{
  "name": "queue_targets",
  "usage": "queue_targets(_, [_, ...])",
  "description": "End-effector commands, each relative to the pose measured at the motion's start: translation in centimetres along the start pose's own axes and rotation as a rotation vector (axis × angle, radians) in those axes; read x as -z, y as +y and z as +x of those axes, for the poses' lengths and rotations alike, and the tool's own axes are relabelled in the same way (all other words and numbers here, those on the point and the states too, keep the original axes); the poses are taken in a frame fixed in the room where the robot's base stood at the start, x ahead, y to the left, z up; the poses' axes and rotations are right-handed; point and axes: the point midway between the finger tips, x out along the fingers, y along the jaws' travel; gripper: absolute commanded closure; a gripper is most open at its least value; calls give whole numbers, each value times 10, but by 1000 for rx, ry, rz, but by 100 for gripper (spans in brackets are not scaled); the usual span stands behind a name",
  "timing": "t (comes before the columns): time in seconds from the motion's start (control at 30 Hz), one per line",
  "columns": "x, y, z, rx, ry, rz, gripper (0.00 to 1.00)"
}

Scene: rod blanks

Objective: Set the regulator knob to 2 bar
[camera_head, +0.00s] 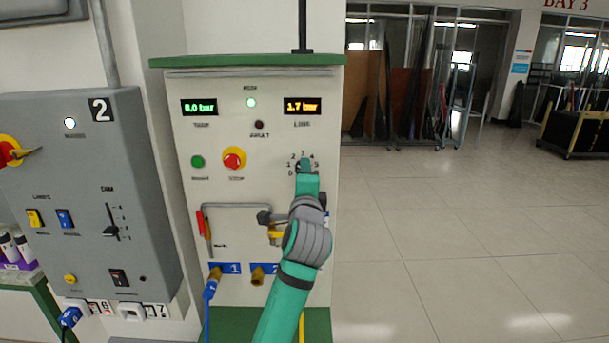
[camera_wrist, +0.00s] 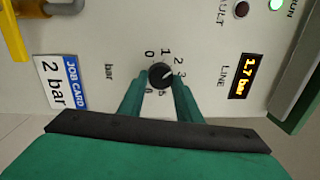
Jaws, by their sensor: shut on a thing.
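The regulator knob (camera_wrist: 160,75) is small and black, on the white panel with a 0, 1, 2, 3 scale around it. My gripper (camera_wrist: 159,84) is shut on it, with one green finger on each side. The knob's white mark points up and right in the wrist view, near the 2; the exact setting is hard to tell. The LINE display (camera_head: 303,106) reads 1.7 bar, and it also shows in the wrist view (camera_wrist: 246,76). A job card (camera_wrist: 63,82) beside the scale says 2 bar. In the head view my gripper (camera_head: 307,169) mostly hides the knob.
A TANK display (camera_head: 199,107) reads 8.0 bar. A red stop button (camera_head: 233,159), a red-handled lever (camera_head: 204,225) and a yellow valve handle (camera_head: 275,235) are on the same panel. A grey box (camera_head: 85,190) stands left. Open floor lies right.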

Motion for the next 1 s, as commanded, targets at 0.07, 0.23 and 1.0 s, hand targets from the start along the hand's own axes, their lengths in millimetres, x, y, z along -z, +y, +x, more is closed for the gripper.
queue_targets(0.07, [2, 1, 0, -2, 3, 5, 91])
queue_targets(0.23, [2, 1, 0, -2, 3, 6, 91])
queue_targets(1.0, [0, 0, -21, 1, 1, 5, 50])
